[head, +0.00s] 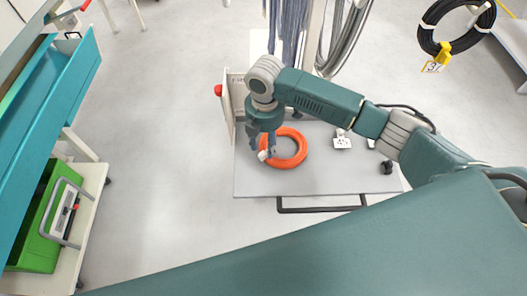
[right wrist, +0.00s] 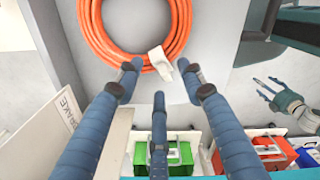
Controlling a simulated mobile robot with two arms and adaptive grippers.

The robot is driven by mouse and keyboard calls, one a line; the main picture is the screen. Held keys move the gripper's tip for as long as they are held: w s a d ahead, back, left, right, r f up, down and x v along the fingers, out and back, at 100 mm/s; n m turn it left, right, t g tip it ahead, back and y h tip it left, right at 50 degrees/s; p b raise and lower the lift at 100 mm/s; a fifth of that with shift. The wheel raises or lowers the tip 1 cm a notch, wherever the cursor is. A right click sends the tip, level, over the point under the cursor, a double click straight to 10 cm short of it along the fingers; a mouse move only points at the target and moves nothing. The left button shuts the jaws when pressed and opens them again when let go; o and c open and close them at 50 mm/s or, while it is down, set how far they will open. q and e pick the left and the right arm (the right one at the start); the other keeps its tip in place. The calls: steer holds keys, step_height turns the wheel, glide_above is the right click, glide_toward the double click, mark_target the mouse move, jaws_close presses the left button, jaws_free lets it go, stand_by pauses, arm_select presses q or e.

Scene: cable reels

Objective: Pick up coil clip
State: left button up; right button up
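An orange cable coil (head: 301,150) lies on the grey cart top, and it fills the top of the right wrist view (right wrist: 101,44). The coil clip (right wrist: 160,63) is a white piece on the coil's near rim; in the head view (head: 262,156) it is small beside my fingers. My right gripper (head: 264,142) is over the coil's left edge. In the right wrist view my right gripper (right wrist: 160,78) has its fingers spread on both sides of the clip, with a gap to it. My left gripper (right wrist: 272,93) shows at the right of that view, fingers apart and empty.
The grey cart top (head: 220,180) also carries white sockets (head: 342,141) and a small black object (head: 386,167). A cream panel (head: 229,108) stands at its left edge. A green crate (head: 38,240) sits on a shelf at left. Open floor lies between.

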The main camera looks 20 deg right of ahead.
mark_target(265, 151)
steer(key=shift+s+f, duration=0.25)
steer(key=shift+f, duration=1)
steer(key=shift+w+f, duration=0.1)
arm_select(q)
steer(key=shift+w+r, duration=0.55)
steer(key=shift+w, duration=0.05)
arm_select(e)
steer(key=c, duration=0.8)
steer(key=shift+o, duration=0.2)
arm_select(q)
steer(key=f+b, duration=0.1)
steer(key=f, duration=0.1)
steer(key=f+b, duration=0.1)
steer(key=shift+w+d+b, duration=0.1)
steer(key=shift+w+b, duration=0.15)
steer(key=shift+b, duration=0.1)
arm_select(e)
step_height(265, 151, up, 20)
